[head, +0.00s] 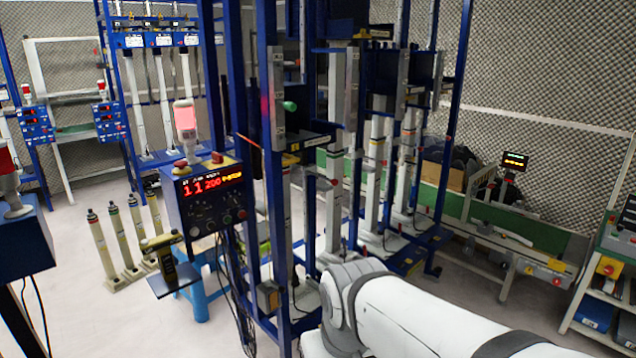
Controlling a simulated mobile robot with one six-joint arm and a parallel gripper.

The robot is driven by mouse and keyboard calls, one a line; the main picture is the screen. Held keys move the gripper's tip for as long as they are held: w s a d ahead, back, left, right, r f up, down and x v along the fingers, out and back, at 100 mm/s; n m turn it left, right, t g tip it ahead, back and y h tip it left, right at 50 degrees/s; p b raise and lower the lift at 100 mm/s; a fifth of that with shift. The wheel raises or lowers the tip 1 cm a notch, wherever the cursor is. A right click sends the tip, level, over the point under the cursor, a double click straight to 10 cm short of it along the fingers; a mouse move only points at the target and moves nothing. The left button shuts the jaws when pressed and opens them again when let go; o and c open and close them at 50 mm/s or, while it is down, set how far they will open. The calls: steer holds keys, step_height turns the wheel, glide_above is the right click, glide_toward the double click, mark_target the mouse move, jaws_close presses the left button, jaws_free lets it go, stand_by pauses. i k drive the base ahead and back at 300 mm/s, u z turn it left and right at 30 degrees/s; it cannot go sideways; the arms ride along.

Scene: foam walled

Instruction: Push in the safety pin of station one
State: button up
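A green knob (290,106) sticks out from a grey upright bracket (277,100) on the blue frame, near the middle of the head view. It looks like the safety pin, but I cannot read a station number beside it or tell how deep it sits. My white arm comes in from the lower right, with a joint in front of the frame's foot. My gripper is not in view, so its place relative to the knob is hidden.
A blue control box (208,197) with a lit red display and a red lamp (184,118) stands left of the frame. A scanner-like tool (163,258) rests on a small shelf below. Blue posts and grey cylinders crowd the middle. Open floor (80,310) lies at lower left.

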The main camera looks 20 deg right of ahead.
mark_target(334, 182)
steer(key=z, duration=0.7)
steer(key=i, duration=1.3)
steer(key=u, duration=0.35)
